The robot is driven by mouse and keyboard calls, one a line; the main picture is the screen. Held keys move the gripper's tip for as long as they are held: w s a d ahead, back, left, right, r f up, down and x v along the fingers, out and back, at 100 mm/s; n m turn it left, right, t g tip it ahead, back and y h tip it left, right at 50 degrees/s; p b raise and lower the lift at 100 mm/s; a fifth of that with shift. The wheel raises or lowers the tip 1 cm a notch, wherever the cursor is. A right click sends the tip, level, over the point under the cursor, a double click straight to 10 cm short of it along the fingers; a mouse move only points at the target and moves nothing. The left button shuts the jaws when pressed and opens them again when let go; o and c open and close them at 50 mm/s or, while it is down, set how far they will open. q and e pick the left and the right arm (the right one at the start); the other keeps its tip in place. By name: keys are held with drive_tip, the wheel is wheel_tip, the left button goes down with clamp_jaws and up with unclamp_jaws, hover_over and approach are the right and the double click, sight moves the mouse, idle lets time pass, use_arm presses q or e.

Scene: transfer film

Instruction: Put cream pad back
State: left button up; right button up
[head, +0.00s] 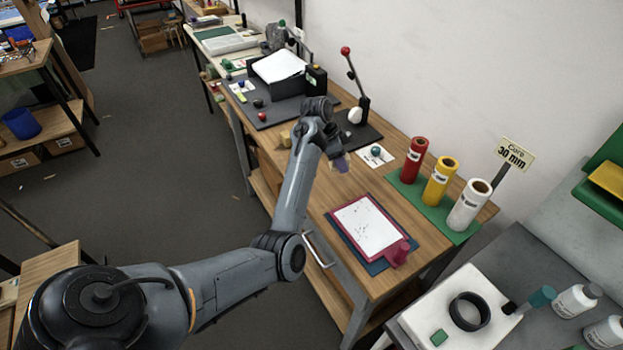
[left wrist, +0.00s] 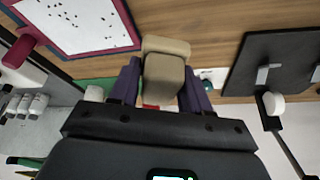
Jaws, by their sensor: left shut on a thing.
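My left gripper (head: 340,160) is over the middle of the wooden bench, its fingers pointing down. In the left wrist view the purple fingers of that gripper (left wrist: 163,88) are shut on the cream pad (left wrist: 165,75), one on each side. The pad is a beige block with a wider, paler end. The wooden bench top shows behind it; I cannot tell how far the pad is above it. In the head view the arm and fingers mostly hide the pad. My right gripper is not in view.
A magenta-framed screen (head: 368,226) lies on the bench front. Red (head: 415,160), yellow (head: 440,181) and white (head: 470,205) rolls stand on a green mat. A white card with a teal ball (head: 376,152) and a lever press (head: 359,105) are nearby. A tan block (head: 286,138) sits at the bench's left edge.

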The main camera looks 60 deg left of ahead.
use_arm(q)
drive_tip(key=s+a+f, duration=0.1)
drive_tip(key=a+f, duration=0.1)
drive_tip(key=a, duration=0.1)
drive_tip(key=s+a+f, duration=0.1)
drive_tip(key=a+f, duration=0.1)
drive_tip(key=a, duration=0.2)
drive_tip(key=s+a+f, duration=0.2)
drive_tip(key=a, duration=0.1)
drive_tip(key=shift+a+f+b, duration=0.25)
drive_tip(key=shift+f+b, duration=0.05)
drive_tip(key=shift+b, duration=0.1)
drive_tip(key=shift+f, duration=2)
drive_tip(key=shift+f, duration=0.15)
drive_tip(key=o, duration=1)
